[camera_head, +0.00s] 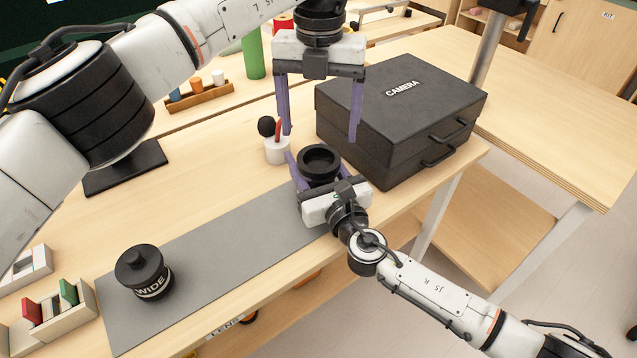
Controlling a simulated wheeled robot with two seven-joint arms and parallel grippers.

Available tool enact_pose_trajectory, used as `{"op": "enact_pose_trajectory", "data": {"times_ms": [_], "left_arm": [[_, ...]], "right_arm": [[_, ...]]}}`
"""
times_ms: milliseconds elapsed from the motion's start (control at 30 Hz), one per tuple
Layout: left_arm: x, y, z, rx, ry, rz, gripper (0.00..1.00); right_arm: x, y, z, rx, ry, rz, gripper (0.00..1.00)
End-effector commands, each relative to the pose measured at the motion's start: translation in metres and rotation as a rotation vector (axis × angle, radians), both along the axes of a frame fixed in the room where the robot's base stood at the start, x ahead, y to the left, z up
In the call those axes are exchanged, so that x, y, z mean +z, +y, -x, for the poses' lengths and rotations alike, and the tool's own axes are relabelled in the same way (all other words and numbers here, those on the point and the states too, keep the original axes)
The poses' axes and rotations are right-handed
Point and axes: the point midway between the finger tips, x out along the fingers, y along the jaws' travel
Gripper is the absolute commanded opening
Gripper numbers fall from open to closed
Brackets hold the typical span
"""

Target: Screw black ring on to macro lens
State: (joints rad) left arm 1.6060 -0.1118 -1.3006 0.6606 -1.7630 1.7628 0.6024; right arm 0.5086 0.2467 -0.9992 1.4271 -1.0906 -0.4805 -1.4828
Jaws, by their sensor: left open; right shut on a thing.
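A black round piece (319,161) with a dark hollow top is held upright at the mat's far right end. No label on it shows, so I cannot tell whether it is the macro lens alone or has the black ring on it. My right gripper (316,170) is shut on it from the front. My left gripper (320,136) points down from above, open, its two purple fingers apart on either side over the piece, with nothing between them. No separate loose black ring can be made out.
A black lens marked WIDE (147,273) stands on the grey mat (215,250). A black CAMERA case (400,110) is close right of the grippers. A white cup (277,150) with tools is just left. A green cylinder (253,55) and a wooden rack (200,97) stand behind.

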Motion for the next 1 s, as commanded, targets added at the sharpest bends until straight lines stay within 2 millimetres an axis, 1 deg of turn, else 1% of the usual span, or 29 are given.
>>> {"op": "enact_pose_trajectory", "data": {"times_ms": [33,200,400,600,867,1000], "left_arm": [[-0.008,0.000,0.000,0.000,0.004,-0.001,0.80],[-0.035,0.001,0.000,0.000,0.004,-0.001,0.80],[-0.062,0.001,0.001,0.000,0.003,0.000,0.80],[-0.072,0.001,0.000,-0.001,0.001,0.000,0.80],[-0.073,0.001,0.000,0.000,0.001,0.000,0.80],[-0.072,0.001,0.000,0.000,0.001,0.000,0.56]], "right_arm": [[-0.001,0.000,0.000,0.001,0.002,-0.001,0.00],[-0.001,0.000,0.000,0.001,0.002,-0.001,0.00],[-0.001,0.000,0.000,0.001,0.002,-0.001,0.00],[-0.001,0.000,0.000,0.001,0.002,-0.001,0.00],[-0.001,0.000,0.000,0.001,0.002,-0.001,0.00],[-0.001,0.000,0.000,0.001,0.002,-0.001,0.00]]}}
